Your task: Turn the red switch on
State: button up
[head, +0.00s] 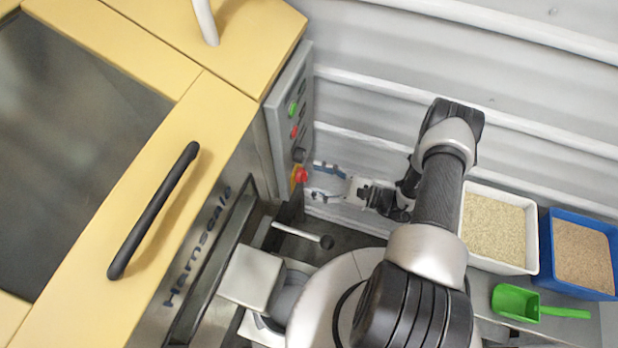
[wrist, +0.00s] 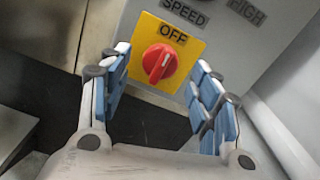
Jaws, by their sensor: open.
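The red switch (wrist: 160,63) is a round rotary knob with a ridge across it, on a yellow plate (wrist: 181,26) on a grey panel. The word OFF shows above the knob. The switch also shows in the head view (head: 301,175), low on the panel's side. My gripper (wrist: 163,84) is open, with blue-padded fingers on the left and right of the knob in the wrist view. In the head view my gripper (head: 322,183) points left at the switch, close to it. I cannot tell whether a finger touches the knob. Nothing is held.
The grey panel (head: 284,125) also carries a green button (head: 293,108) and a red button (head: 295,131). A lever (head: 300,235) sticks out below. A white bin (head: 533,235), a blue bin (head: 546,255) and a green scoop (head: 515,302) stand at right. The corrugated wall is behind my arm.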

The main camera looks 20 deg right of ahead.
aim_at(302, 175)
jog(key=shift+x, duration=1.35)
jog(key=shift+c, duration=0.2)
jog(key=c, duration=1)
jog(key=shift+m, duration=0.4)
jog(key=m+b, duration=0.3)
jog(key=m, duration=1.3)
jog(key=shift+m, duration=0.7)
